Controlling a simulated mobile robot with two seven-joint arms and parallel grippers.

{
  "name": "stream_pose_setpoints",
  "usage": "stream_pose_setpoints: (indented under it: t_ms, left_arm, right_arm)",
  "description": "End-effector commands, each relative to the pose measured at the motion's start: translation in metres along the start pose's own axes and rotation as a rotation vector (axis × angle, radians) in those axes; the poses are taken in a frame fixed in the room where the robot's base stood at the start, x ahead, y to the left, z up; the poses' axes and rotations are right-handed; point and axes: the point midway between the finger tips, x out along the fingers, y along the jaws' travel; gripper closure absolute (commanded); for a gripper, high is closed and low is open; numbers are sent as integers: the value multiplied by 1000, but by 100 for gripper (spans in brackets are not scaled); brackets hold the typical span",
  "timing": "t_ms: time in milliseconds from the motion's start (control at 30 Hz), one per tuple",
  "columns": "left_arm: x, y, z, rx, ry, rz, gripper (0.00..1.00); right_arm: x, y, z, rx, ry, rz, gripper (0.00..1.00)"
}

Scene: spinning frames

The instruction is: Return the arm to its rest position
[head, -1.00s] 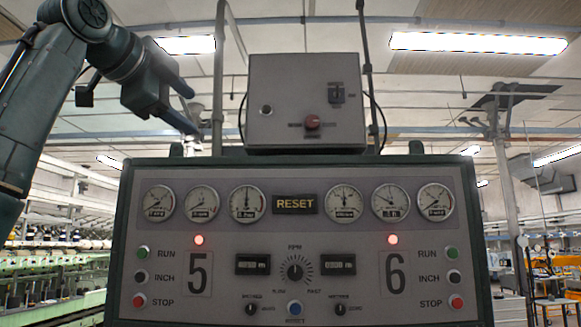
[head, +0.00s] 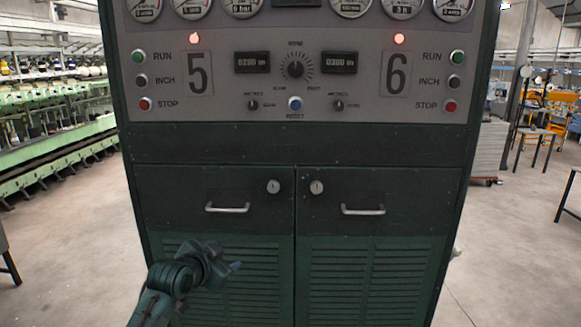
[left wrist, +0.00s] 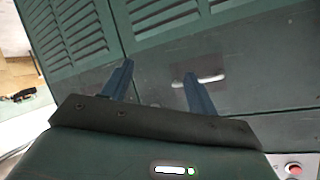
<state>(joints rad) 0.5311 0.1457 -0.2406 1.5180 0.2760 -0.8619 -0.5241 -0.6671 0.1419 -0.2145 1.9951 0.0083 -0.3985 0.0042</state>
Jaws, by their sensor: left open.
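My left arm comes in at the bottom of the head view, low in front of the green control cabinet (head: 300,145). My left gripper (head: 236,268) is in front of the louvred lower part of the left door. In the left wrist view its two blue fingers (left wrist: 160,78) stand apart with nothing between them. Behind them are the cabinet doors, with louvres and a metal handle (left wrist: 212,79). I cannot tell the exact gap between the fingers and the door. My right gripper is not in view.
The cabinet's panel carries RUN, INCH and STOP buttons, with a red STOP button (head: 145,104) at left. Two door handles (head: 228,208) stick out. Green spinning machines (head: 60,120) line the left. Open concrete floor (head: 520,230) lies on the right.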

Motion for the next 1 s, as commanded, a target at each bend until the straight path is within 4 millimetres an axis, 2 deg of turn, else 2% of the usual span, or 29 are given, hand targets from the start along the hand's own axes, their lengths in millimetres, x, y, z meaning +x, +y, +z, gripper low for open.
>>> stream_pose_setpoints:
  t_ms: [33,200,267,400,500,600,733,833,1000]
  left_arm:
    - [-4,28,34,-42,-22,15,41]
    - [-35,103,120,-178,-71,36,41]
    - [-52,128,147,-226,-89,42,41]
    - [-101,182,200,-337,-131,54,41]
    - [-140,215,228,-412,-159,60,41]
    - [-174,239,247,-473,-181,63,41]
    - [-205,257,259,-526,-199,65,41]
    - [-217,264,263,-545,-206,65,41]
    - [-220,265,263,-551,-207,65,41]
  right_arm:
    - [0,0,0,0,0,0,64]
    - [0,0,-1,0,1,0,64]
    - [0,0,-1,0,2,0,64]
    - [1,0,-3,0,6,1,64]
    - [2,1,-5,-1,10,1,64]
    - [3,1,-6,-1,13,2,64]
    - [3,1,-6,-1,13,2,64]
    - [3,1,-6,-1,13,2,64]
    - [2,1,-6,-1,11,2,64]
